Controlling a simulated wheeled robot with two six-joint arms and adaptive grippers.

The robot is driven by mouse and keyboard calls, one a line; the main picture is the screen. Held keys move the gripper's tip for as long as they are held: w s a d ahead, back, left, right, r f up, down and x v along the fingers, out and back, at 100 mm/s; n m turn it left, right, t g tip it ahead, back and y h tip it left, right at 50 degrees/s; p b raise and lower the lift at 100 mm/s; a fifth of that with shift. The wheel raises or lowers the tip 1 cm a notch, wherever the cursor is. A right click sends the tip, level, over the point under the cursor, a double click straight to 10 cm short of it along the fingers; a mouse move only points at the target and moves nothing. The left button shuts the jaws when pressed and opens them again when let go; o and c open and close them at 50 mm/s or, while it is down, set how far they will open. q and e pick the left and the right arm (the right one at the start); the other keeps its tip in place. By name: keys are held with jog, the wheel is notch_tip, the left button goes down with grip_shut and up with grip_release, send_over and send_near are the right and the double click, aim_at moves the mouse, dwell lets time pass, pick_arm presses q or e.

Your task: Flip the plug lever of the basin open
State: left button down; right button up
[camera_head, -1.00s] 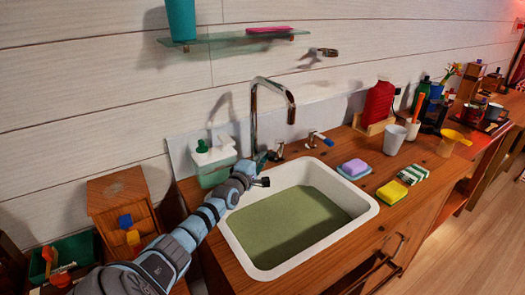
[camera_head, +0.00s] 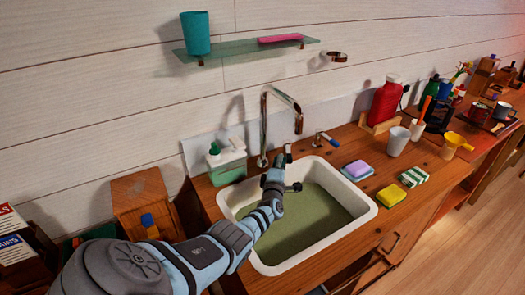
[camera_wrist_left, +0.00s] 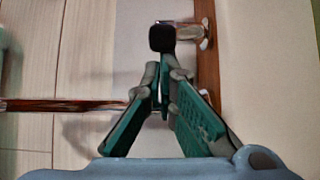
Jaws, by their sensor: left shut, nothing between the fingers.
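The white basin (camera_head: 262,266) is set in the wooden counter and holds murky green water. Two small chrome levers stand behind its back rim. The nearer one (camera_head: 288,149) is close to the faucet; the other (camera_head: 325,138) has a blue tip. No marking tells which is the plug lever. My left gripper (camera_head: 279,161) is over the back rim, shut and empty, just in front of the nearer lever. In the left wrist view, a dark square lever knob (camera_wrist_left: 162,38) is directly ahead of the fingertips (camera_wrist_left: 160,80); contact cannot be told. My right gripper is not in view.
The chrome faucet (camera_head: 264,130) rises just left of the levers. A soap dispenser (camera_head: 227,163) is left of the basin. Sponges (camera_head: 391,195) and a cup (camera_head: 397,141) are on the right. A glass shelf (camera_head: 238,50) hangs above.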

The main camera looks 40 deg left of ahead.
pick_arm(q)
jog(key=d, duration=0.1)
jog(key=w+y+b, duration=0.1)
jog(key=d+n+g, duration=0.1)
jog(key=shift+w+d+f+b, duration=0.2)
jog(key=shift+w+d+b, duration=0.1)
jog(key=shift+b, duration=0.1)
jog(key=shift+w+d+r+b, duration=0.15)
jog(key=shift+w+d+b, duration=0.7)
jog(key=shift+w+b, duration=0.15)
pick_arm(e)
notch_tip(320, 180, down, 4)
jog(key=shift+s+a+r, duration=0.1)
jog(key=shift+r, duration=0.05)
pick_arm(q)
jog(key=shift+d+r, duration=0.1)
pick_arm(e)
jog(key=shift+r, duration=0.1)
pick_arm(q)
jog(key=p, duration=0.5)
send_near(288, 161)
jog(key=w+d, duration=0.4)
jog(key=d, duration=0.1)
jog(key=shift+s+a, duration=0.15)
jog(key=shift+a, duration=0.05)
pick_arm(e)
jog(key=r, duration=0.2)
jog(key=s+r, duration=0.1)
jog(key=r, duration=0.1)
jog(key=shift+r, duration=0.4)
